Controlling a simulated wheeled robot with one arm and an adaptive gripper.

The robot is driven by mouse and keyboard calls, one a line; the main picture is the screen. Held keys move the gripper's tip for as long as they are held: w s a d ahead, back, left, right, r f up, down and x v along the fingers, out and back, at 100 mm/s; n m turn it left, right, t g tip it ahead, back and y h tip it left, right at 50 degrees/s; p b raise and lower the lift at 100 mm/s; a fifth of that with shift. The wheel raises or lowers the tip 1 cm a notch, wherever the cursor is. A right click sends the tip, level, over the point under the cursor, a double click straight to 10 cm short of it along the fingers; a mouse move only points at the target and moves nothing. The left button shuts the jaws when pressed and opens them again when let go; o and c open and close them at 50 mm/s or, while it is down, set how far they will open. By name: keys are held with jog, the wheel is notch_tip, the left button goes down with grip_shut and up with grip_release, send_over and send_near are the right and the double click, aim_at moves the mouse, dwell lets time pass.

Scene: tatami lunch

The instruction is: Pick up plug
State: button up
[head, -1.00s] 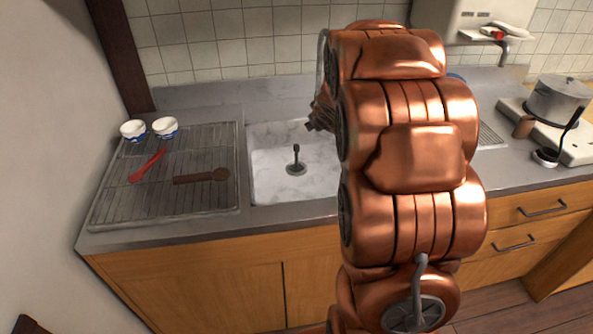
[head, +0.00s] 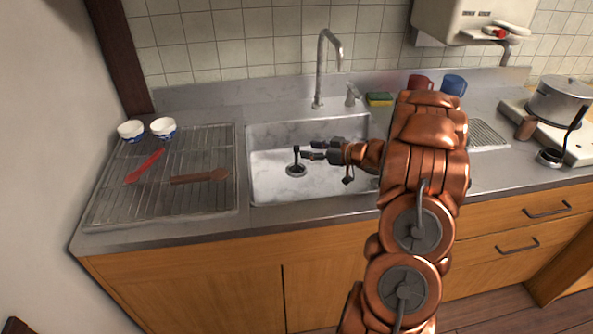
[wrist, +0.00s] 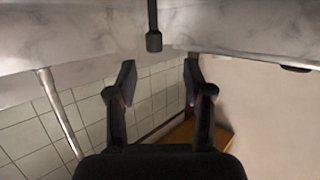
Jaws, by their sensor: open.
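The plug (head: 296,170) sits at the bottom of the sink (head: 262,150), a dark disc with a thin upright handle topped by a small knob. In the wrist view the dark handle and knob of the plug (wrist: 154,40) show at top centre, beyond the fingertips. My gripper (head: 309,150) is low over the sink, just to the right of the plug's knob, fingers pointing left. In the wrist view my gripper (wrist: 160,78) has its two fingers well apart with nothing between them. The knob looks roughly in line with the gap; contact is not visible.
The faucet (head: 320,75) rises behind the sink. A sponge (head: 379,99), red mug (head: 420,82) and blue mug (head: 453,85) stand at back right.

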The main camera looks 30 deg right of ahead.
aim_at(297, 153)
jog(key=shift+x, duration=0.9)
jog(key=shift+w+a+f+p, duration=0.2)
jog(key=shift+w+f, duration=0.25)
jog(key=shift+w, duration=0.35)
jog(key=shift+w+a+f+p, duration=0.2)
jog(key=shift+w+f, duration=0.3)
jog(key=shift+w, duration=0.3)
jog(key=shift+w+a+f+p, duration=0.2)
jog(key=shift+w+f, duration=0.25)
jog(key=shift+w, duration=0.35)
grip_shut()
